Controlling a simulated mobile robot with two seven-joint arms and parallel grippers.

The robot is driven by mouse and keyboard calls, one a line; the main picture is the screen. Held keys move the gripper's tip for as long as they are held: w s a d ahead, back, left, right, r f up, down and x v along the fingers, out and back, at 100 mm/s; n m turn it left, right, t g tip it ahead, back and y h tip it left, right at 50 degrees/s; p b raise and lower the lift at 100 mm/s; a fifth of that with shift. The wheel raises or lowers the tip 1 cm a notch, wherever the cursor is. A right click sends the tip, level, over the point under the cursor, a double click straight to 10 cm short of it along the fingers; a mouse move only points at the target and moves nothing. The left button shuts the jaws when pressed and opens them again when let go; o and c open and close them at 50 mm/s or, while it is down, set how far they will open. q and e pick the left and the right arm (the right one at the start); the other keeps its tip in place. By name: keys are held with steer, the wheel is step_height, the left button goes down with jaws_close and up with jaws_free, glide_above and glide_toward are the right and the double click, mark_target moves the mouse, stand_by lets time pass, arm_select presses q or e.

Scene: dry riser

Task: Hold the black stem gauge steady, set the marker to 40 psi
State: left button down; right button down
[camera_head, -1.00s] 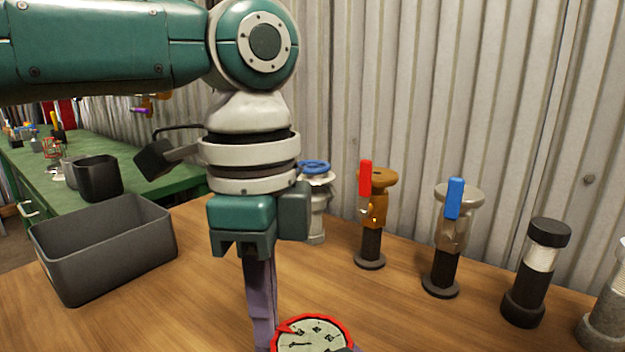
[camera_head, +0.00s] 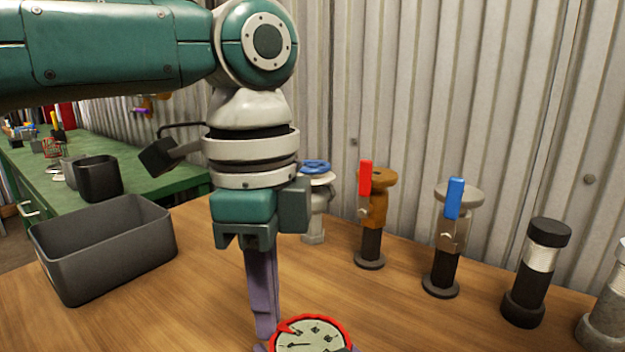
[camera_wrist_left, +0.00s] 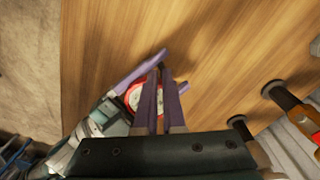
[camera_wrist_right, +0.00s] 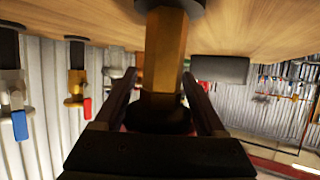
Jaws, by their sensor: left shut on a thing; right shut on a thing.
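The gauge (camera_head: 316,333) has a pale round dial with a red rim and a red marker near its upper left; it is cut off at the bottom of the head view. Its red rim also shows in the left wrist view (camera_wrist_left: 132,97). My left gripper (camera_head: 265,343) points down and is shut on the red rim at its left side. In the right wrist view a brass hexagonal post (camera_wrist_right: 164,52) leads to the black stem (camera_wrist_right: 158,117). My right gripper (camera_wrist_right: 160,110) is shut on that stem, a finger on each side. The dial's numbers are too small to read.
A grey open bin (camera_head: 110,250) stands at left. Behind the gauge stand a blue-wheel valve (camera_head: 315,205), a red-lever valve (camera_head: 370,220), a blue-lever valve (camera_head: 448,235) and a black-capped post (camera_head: 537,270). A corrugated wall (camera_head: 400,90) closes the back.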

arm_select(q)
step_height(320, 180, up, 6)
steer(key=shift+w+a, duration=0.2)
stand_by(0.4)
steer(key=s+f, duration=0.4)
steer(key=f, duration=0.2)
steer(key=shift+s+a, duration=0.15)
steer(key=shift+s, duration=0.05)
stand_by(0.5)
steer(key=shift+w+d, duration=0.15)
steer(key=shift+d, duration=0.25)
stand_by(0.7)
steer(key=shift+w, duration=0.2)
